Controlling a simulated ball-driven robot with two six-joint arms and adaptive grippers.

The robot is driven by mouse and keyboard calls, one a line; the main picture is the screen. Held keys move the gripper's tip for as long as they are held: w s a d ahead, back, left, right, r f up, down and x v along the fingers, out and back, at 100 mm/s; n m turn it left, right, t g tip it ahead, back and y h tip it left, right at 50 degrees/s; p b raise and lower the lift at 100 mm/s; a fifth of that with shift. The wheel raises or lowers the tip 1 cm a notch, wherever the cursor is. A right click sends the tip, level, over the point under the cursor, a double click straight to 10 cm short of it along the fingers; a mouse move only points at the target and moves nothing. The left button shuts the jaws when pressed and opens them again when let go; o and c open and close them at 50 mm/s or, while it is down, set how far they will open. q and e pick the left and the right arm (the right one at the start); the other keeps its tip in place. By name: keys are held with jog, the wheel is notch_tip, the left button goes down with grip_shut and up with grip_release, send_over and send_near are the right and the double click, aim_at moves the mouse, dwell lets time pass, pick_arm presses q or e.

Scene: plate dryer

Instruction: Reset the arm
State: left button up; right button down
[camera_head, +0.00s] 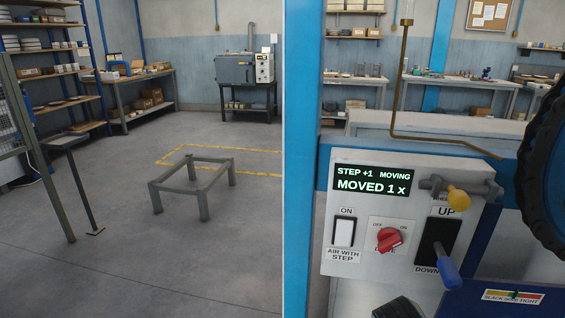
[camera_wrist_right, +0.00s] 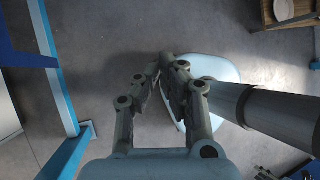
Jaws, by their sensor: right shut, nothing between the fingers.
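My right gripper (camera_wrist_right: 165,72) shows in the right wrist view, its fingertips together with nothing between them. It hangs over grey floor, with a pale blue rounded shape behind the fingers. I cannot tell from the head view where this gripper is. My left gripper is not in view. In the head view a white control panel (camera_head: 356,254) stands at the right. Its display (camera_head: 373,185) reads "STEP +1 MOVING" and "MOVED 1 x". It carries a white rocker switch (camera_head: 344,233), a red rotary knob (camera_head: 389,239), a blue-handled lever (camera_head: 447,268) and a yellow-tipped valve (camera_head: 458,198).
A large black ribbed wheel (camera_head: 546,170) stands right of the panel. A blue post (camera_head: 298,160) rises left of it. A bent brass rod (camera_head: 400,100) is above. A low metal frame (camera_head: 193,183) stands on open floor. A blue beam (camera_wrist_right: 58,80) shows in the wrist view.

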jog(key=s+d+f+m+t+y+b, duration=0.15)
jog(key=s+f+m+b, duration=0.35)
jog(key=s+f, duration=1.15)
jog(key=s+d+f+m+t+y+b, duration=0.1)
jog(key=s+d+f+m+y+b, duration=0.25)
jog(key=s+f, duration=1.3)
jog(key=w+m+t, duration=0.1)
jog(key=m, duration=0.1)
jog(key=w+a+r+m+t, duration=0.1)
jog(key=w+m+t, duration=0.1)
jog(key=w+m, duration=0.1)
jog(key=shift+w+a+r+m+t+h+b, duration=0.1)
jog(key=shift+a+r+m+t+h+b, duration=0.15)
jog(key=shift+m+h+b, duration=0.15)
